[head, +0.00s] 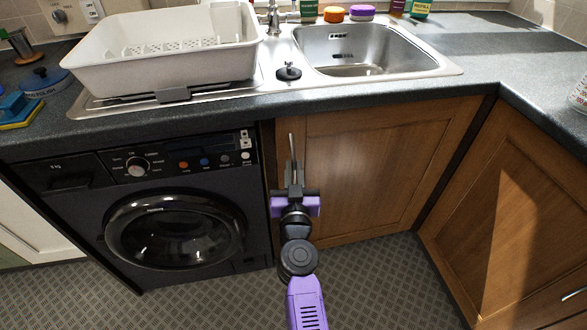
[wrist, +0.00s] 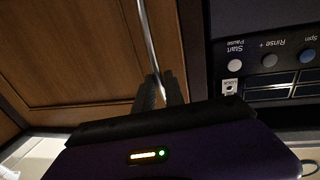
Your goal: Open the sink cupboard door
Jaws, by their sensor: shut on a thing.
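The sink cupboard door (head: 375,170) is a brown wooden panel under the sink, right of the washing machine. It looks shut or nearly so; I cannot tell if there is a small gap. Its thin metal bar handle (head: 291,146) stands upright near the door's left edge. My gripper (head: 294,174) is shut on the lower part of the handle, in front of the door. In the wrist view the handle (wrist: 148,40) runs down between the dark fingers (wrist: 160,94), beside the wooden door (wrist: 75,45). The fingers hide the handle's lower end.
A black washing machine (head: 172,225) stands close on the left. Another wooden cupboard (head: 520,215) angles in on the right. The worktop (head: 330,98) overhangs above, with the sink (head: 370,50) and a white dish rack (head: 165,65). The tiled floor (head: 385,285) in front is clear.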

